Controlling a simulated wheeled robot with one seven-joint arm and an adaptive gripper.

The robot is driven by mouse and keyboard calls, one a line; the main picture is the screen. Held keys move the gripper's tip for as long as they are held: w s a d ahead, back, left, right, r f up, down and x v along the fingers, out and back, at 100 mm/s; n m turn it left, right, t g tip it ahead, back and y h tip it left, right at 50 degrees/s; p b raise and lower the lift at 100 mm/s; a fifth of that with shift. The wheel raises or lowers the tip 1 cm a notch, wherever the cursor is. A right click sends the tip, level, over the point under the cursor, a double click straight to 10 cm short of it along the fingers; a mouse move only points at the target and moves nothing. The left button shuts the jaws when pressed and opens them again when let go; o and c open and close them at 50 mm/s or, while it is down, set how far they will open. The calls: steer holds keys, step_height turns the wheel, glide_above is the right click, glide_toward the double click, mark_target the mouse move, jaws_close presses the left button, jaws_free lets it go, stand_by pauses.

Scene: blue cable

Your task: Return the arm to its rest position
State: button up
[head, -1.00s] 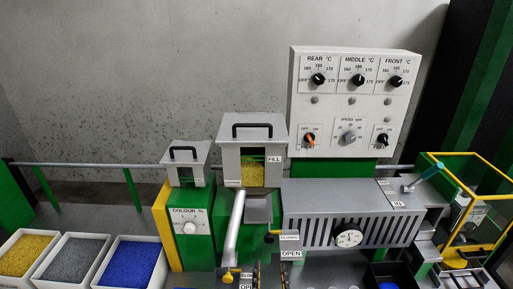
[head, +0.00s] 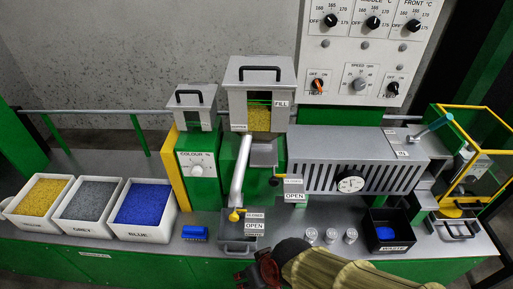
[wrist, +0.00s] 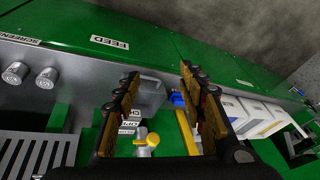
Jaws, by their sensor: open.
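My gripper (wrist: 163,100) shows in the wrist view with its two fingers spread well apart and nothing between them. In the head view my gripper (head: 262,272) is at the bottom edge, in front of the bench and below the grey drawer marked OPEN (head: 238,228). My forearm runs from it toward the lower right. The fingertips in the head view are partly cut off.
Bins of yellow (head: 40,197), grey (head: 88,200) and blue pellets (head: 144,204) stand at the left. A blue block (head: 195,233) lies beside them. A yellow-framed guard (head: 475,150) is at far right.

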steer(key=w+d+r+m+t+h+p, duration=0.1)
steer(key=d+r+m+t+h, duration=0.2)
steer(key=d+r, duration=1.7)
steer(key=shift+w+m, duration=0.15)
steer(key=shift+m, duration=0.55)
steer(key=shift+r, duration=0.1)
